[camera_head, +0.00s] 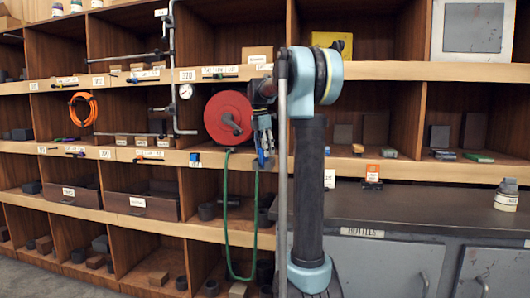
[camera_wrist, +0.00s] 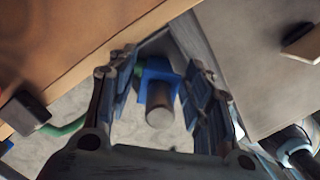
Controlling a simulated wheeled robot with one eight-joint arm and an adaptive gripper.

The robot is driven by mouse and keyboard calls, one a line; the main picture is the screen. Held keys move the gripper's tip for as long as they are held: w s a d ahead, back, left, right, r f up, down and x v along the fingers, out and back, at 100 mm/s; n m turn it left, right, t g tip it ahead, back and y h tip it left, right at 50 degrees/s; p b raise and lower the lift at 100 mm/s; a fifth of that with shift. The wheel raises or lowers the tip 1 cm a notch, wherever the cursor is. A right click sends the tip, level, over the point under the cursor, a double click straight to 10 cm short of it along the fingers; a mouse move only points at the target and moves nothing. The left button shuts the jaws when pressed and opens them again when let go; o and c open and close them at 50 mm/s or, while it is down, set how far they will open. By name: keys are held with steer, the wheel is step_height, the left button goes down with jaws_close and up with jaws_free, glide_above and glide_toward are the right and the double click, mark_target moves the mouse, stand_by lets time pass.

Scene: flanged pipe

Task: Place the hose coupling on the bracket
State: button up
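The hose coupling (camera_wrist: 160,107) shows in the wrist view as a grey metal cylinder with a blue collar, between the two fingers of my gripper (camera_wrist: 165,85). In the head view my gripper (camera_head: 262,142) is in front of the shelf, right of the red reel. The green hose (camera_head: 226,215) hangs in a loop from below the reel and rises to my gripper. A small blue piece (camera_head: 195,159) on the shelf edge, left of the reel, may be the bracket; its shape is too small to tell.
The red hose reel (camera_head: 228,118) is just left of my gripper. The wooden shelf edge (camera_head: 115,152) runs close by, with tags and small parts on it. A grey counter (camera_head: 420,215) extends right. A dark block (camera_wrist: 25,112) shows at left in the wrist view.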

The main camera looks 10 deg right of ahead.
steer(key=shift+r, duration=0.1)
step_height(320, 180, up, 12)
steer(key=a, duration=0.1)
steer(key=shift+s+a, duration=0.35)
stand_by(0.5)
